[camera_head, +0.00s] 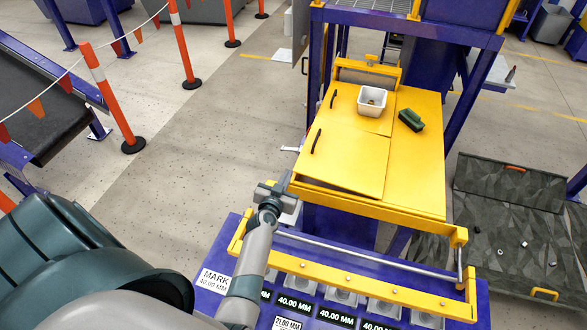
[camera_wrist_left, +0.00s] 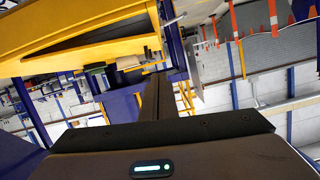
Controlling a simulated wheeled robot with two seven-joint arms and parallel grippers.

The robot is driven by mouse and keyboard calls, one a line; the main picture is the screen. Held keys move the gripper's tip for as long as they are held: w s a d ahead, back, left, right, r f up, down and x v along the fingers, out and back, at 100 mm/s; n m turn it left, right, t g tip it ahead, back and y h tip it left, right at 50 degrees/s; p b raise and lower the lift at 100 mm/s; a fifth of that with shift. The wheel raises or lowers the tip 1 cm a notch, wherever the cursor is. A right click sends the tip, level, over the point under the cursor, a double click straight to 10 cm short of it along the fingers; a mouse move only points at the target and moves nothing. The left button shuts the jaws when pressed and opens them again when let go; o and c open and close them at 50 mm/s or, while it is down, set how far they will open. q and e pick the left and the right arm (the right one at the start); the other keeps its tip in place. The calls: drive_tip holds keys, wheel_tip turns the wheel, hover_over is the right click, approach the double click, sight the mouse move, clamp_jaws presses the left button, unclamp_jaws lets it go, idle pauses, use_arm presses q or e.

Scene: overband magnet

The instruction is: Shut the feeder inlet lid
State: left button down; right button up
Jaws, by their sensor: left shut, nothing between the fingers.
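The feeder's yellow top (camera_head: 418,160) has a front lid panel (camera_head: 350,158) with a black handle (camera_head: 316,141) at its left. A thin dark gap shows under the panel's front edge, so it looks slightly raised there. I take this panel as the inlet lid. My left gripper (camera_head: 286,180) is shut and empty, just off the feeder's front left corner; I cannot tell if it touches. In the left wrist view, its dark fingers (camera_wrist_left: 160,98) are together, below and right of a yellow edge (camera_wrist_left: 90,42) with a dark opening. My right gripper is out of view.
A white bin (camera_head: 372,101) and a green block (camera_head: 411,120) sit on the yellow top. A yellow rail (camera_head: 350,277) and labelled blue bench stand in front. Orange posts (camera_head: 110,95) are at left; a grey mat (camera_head: 510,225) lies right.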

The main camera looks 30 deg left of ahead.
use_arm(q)
drive_tip(key=b+x, duration=0.1)
drive_tip(key=x, duration=0.2)
drive_tip(key=f+b+x, duration=0.1)
drive_tip(key=x, duration=0.3)
drive_tip(key=f+b+x, duration=0.1)
drive_tip(key=x, duration=0.2)
drive_tip(key=shift+a+f, duration=0.15)
drive_tip(key=shift+f, duration=0.15)
drive_tip(key=shift+s+f+b, duration=0.15)
drive_tip(key=shift+f+b, duration=0.5)
drive_tip(key=shift+b, duration=0.15)
drive_tip(key=shift+a+f+b, duration=0.25)
drive_tip(key=shift+f+b, duration=0.9)
drive_tip(key=shift+f, duration=0.05)
drive_tip(key=shift+r, duration=0.15)
drive_tip(key=shift+r+p, duration=0.15)
drive_tip(key=shift+p, duration=0.15)
